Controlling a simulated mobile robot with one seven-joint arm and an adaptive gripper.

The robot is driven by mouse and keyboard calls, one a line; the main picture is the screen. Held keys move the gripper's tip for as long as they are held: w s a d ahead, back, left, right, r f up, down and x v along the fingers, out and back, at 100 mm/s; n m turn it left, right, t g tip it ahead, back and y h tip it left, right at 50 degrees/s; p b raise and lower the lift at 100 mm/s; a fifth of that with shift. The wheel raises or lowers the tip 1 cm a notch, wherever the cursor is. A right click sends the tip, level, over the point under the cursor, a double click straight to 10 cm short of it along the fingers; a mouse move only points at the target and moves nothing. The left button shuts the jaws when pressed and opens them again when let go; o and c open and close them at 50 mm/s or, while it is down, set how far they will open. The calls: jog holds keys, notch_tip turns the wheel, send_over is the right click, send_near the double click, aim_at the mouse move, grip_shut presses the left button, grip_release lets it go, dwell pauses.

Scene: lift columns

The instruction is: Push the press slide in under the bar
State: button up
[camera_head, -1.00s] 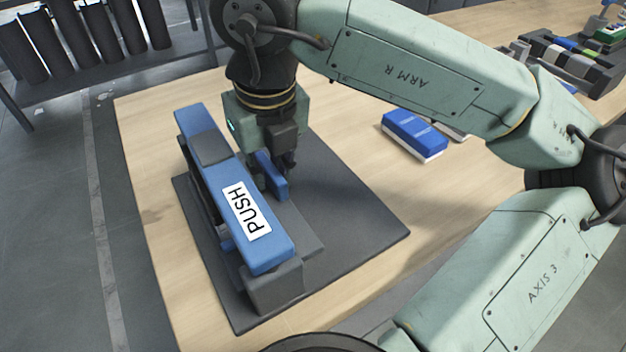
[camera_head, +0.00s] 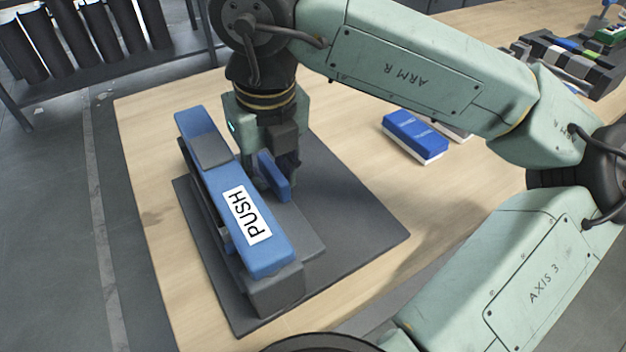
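The press has a long blue bar (camera_head: 215,180) with a white PUSH label, standing over a dark base plate (camera_head: 355,215). A small upright blue plate (camera_head: 275,178), which looks like the handle of the press slide, stands just right of the bar. My gripper (camera_head: 277,180) points down at this plate, very close to it. The plate partly covers my fingers, so I cannot tell whether they touch it or grip it. Most of the space under the bar is hidden by the bar.
A blue and white box (camera_head: 414,136) lies on the wooden table to the right. A dark rack of small items (camera_head: 570,65) stands at the far right. The press is near the table's left edge. The table between press and box is clear.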

jog(key=shift+r+p, duration=1.65)
jog(key=shift+r, duration=1.6)
